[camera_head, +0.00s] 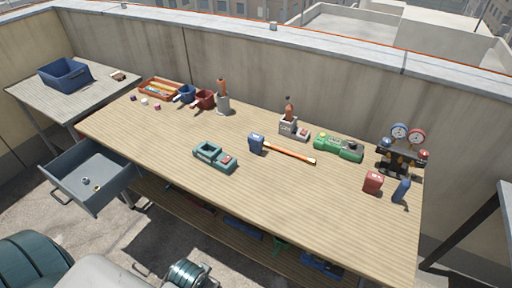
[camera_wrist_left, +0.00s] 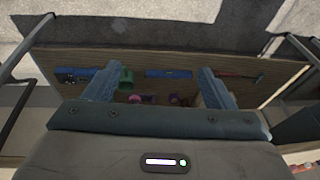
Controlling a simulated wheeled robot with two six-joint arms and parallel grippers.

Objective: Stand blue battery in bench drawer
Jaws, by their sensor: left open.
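A blue block that looks like the blue battery (camera_head: 401,190) stands at the right end of the wooden bench, beside a red battery-like block (camera_head: 373,183). The bench drawer (camera_head: 72,190) is pulled open at the bench's left end, with a couple of small ring-like pieces on its floor. My left gripper (camera_wrist_left: 157,80) shows in the left wrist view with its fingers wide apart and nothing between them. It faces a low shelf, apart from the battery. My right gripper is not seen.
Cups and an orange tray (camera_head: 158,88) are at the back left. A blue bin (camera_head: 65,74) sits on the side table. The bench front is clear.

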